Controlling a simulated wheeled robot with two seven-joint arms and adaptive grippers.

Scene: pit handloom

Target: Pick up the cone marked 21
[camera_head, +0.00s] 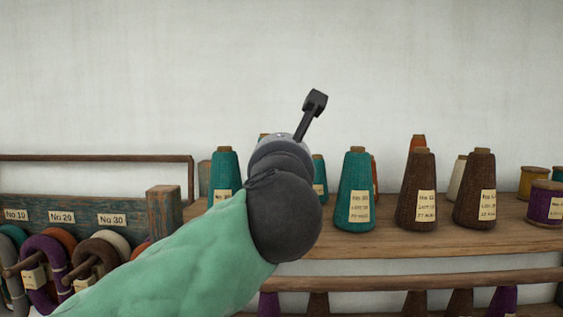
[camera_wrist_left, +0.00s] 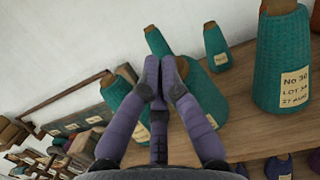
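Thread cones stand on a wooden shelf (camera_head: 400,241). No label clearly reads 21. A teal cone (camera_head: 355,180) stands right of my left wrist; a large teal cone in the left wrist view (camera_wrist_left: 283,60) reads No 30. Two brown cones, one (camera_head: 416,200) left of the other (camera_head: 475,190), carry labels too small to read surely. Another teal cone (camera_head: 224,172) is left of my wrist. My left gripper (camera_wrist_left: 160,75) has its fingertips together in front of a teal cone (camera_wrist_left: 205,95); nothing shows between them. In the head view my wrist hides it.
A blue rack (camera_head: 70,212) with yarn rings on pegs, labelled No 19, No 29 and No 30, stands at the left beside a wooden post (camera_head: 164,211). Spools (camera_head: 544,203) stand at the right. More cones sit on a lower shelf. The wall above is bare.

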